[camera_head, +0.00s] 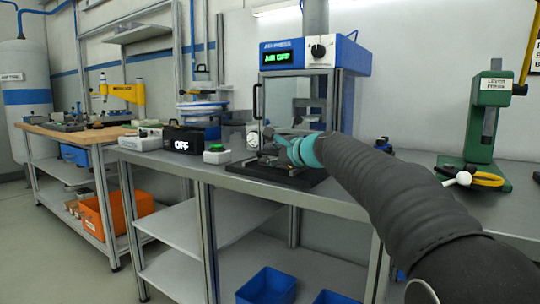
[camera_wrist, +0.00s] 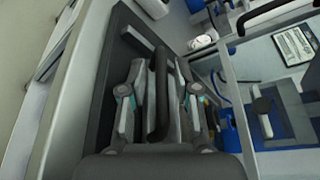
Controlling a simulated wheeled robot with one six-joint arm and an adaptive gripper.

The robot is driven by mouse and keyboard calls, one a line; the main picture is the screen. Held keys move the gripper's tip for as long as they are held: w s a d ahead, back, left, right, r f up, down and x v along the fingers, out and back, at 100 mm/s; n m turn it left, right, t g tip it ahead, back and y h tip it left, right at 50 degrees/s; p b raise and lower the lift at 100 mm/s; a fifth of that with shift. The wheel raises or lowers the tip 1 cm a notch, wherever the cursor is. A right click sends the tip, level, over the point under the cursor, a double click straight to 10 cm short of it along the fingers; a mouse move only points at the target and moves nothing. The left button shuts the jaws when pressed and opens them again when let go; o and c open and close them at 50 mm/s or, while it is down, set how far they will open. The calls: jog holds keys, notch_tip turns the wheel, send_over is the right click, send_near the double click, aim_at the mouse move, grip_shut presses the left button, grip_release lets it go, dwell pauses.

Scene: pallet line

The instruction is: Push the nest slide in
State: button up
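The nest slide shows as a dark base plate (camera_head: 262,181) on the bench in front of the air press (camera_head: 300,60). In the wrist view the plate (camera_wrist: 105,78) runs along the left. A black bar-shaped handle (camera_wrist: 158,88) stands up from it. My gripper (camera_head: 288,148) is low over the plate, outside the press frame. In the wrist view my gripper (camera_wrist: 160,85) has one finger on each side of the handle. I cannot tell whether the fingers touch it. My gripper hides much of the slide.
The press display reads AIR OFF. A black box (camera_head: 184,138) marked OFF and a green button box (camera_head: 216,154) stand left of the slide. A green lever press (camera_head: 487,120) stands at the right. Blue bins (camera_head: 266,286) are below the bench.

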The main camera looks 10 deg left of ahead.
jog(key=shift+d, duration=0.25)
jog(key=shift+s+d+r, duration=0.15)
jog(key=shift+s+d, duration=0.05)
jog(key=v, duration=1.1)
jog(key=shift+s, duration=0.1)
